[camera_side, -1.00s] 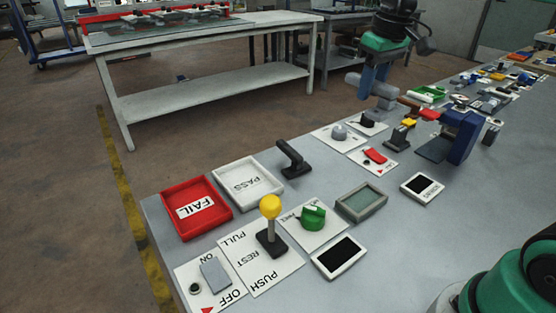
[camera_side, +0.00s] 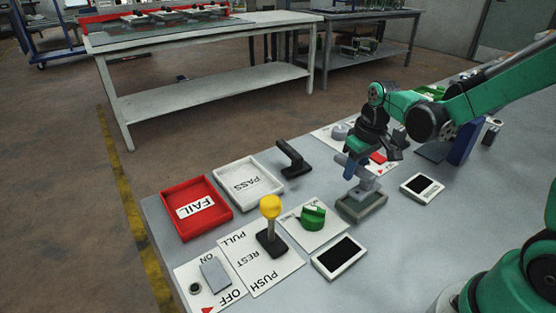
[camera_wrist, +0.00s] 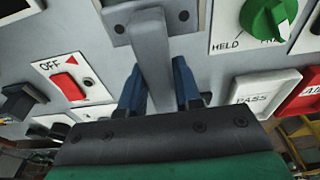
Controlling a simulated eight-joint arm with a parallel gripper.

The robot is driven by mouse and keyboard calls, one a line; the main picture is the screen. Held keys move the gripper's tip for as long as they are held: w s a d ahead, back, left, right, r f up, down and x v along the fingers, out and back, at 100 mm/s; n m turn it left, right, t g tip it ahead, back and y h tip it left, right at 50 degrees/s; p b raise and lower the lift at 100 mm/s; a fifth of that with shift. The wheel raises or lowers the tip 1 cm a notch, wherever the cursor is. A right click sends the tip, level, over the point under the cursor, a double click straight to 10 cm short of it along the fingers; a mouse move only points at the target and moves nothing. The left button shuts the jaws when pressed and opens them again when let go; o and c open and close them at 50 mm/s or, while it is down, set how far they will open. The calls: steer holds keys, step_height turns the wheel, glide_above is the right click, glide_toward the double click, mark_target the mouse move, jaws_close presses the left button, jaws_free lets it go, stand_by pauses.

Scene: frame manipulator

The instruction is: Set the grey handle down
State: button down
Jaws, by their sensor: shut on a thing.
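In the wrist view the blue fingers of my gripper (camera_wrist: 158,72) stand on either side of the grey handle (camera_wrist: 151,50).
Left of the tray are a green knob (camera_side: 313,217), a yellow-topped lever (camera_side: 270,208), a black handle (camera_side: 292,158), the white PASS tray (camera_side: 272,206) and the red FAIL tray (camera_side: 172,222). A black-screened device (camera_side: 421,187) lies to the right.

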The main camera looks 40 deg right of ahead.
mark_target(362, 169)
steer(key=shift+f, duration=1.05)
steer(key=shift+f, duration=0.15)
steer(key=c, duration=0.6)
jaws_free()
steer(key=r, duration=0.4)
steer(key=s+r, duration=0.1)
steer(key=r, duration=0.7)
steer(key=shift+s, duration=0.35)
steer(key=shift+s+a+r, duration=0.1)
steer(key=shift+s+a, duration=0.05)
steer(key=shift+a, duration=0.05)
steer(key=s+a+f+t, duration=0.1)
steer(key=s+a+t, duration=0.2)
steer(key=a+t, duration=0.2)
steer(key=a, duration=0.2)
steer(key=shift+s+a+f, duration=0.2)
steer(key=shift+s+a, duration=0.1)
steer(key=shift+s, duration=0.05)
